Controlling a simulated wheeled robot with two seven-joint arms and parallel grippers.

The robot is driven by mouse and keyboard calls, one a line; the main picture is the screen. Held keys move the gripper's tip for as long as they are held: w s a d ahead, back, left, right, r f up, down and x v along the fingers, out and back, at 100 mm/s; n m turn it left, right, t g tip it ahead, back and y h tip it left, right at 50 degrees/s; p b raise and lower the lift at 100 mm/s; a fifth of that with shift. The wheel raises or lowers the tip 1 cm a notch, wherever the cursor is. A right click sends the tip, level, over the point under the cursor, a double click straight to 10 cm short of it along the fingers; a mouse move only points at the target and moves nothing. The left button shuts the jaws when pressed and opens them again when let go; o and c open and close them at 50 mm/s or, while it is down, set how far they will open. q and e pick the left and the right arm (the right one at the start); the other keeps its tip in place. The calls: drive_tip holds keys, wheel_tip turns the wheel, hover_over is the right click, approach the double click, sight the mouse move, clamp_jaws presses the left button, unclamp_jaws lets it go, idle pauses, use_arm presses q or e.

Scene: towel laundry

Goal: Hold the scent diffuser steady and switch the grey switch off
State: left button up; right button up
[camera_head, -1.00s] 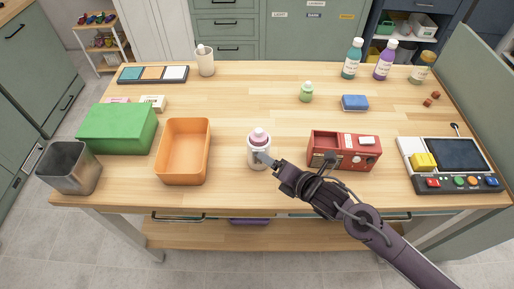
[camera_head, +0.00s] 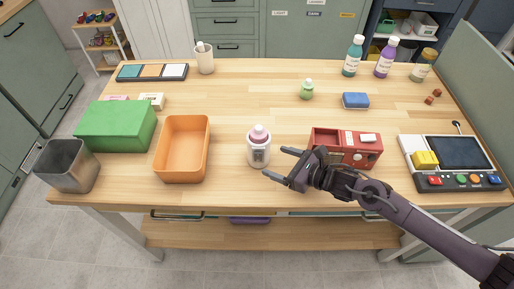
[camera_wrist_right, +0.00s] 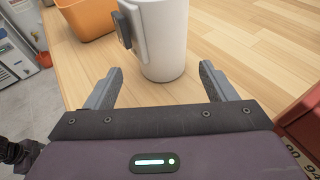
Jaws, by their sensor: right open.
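The scent diffuser (camera_head: 258,143), a white cylinder with a pink top, stands upright near the table's front edge. Its grey switch (camera_head: 259,157) is on the side facing me. In the right wrist view the diffuser (camera_wrist_right: 163,45) stands just beyond the fingertips, with the switch (camera_wrist_right: 128,24) sticking out at its left; its top is cut off there. My right gripper (camera_head: 278,163) is open and empty, to the right of the diffuser, its fingers pointing at it. My left gripper is not in view.
An orange bin (camera_head: 182,172) stands left of the diffuser, with a green box (camera_head: 115,125) and metal bin (camera_head: 68,165) further left. A red box (camera_head: 362,157) is right, partly behind my right gripper. The table behind the diffuser is mostly clear.

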sight(268, 159)
drive_tip(key=b+x, duration=0.2)
drive_tip(key=x, duration=0.1)
drive_tip(key=b+x, duration=0.1)
drive_tip(key=x, duration=0.1)
drive_tip(key=shift+f, duration=0.3)
drive_tip(key=shift+w+a+b, duration=0.5)
drive_tip(key=shift+a+b, duration=0.15)
drive_tip(key=shift+b, duration=0.2)
drive_tip(key=shift+c, duration=0.2)
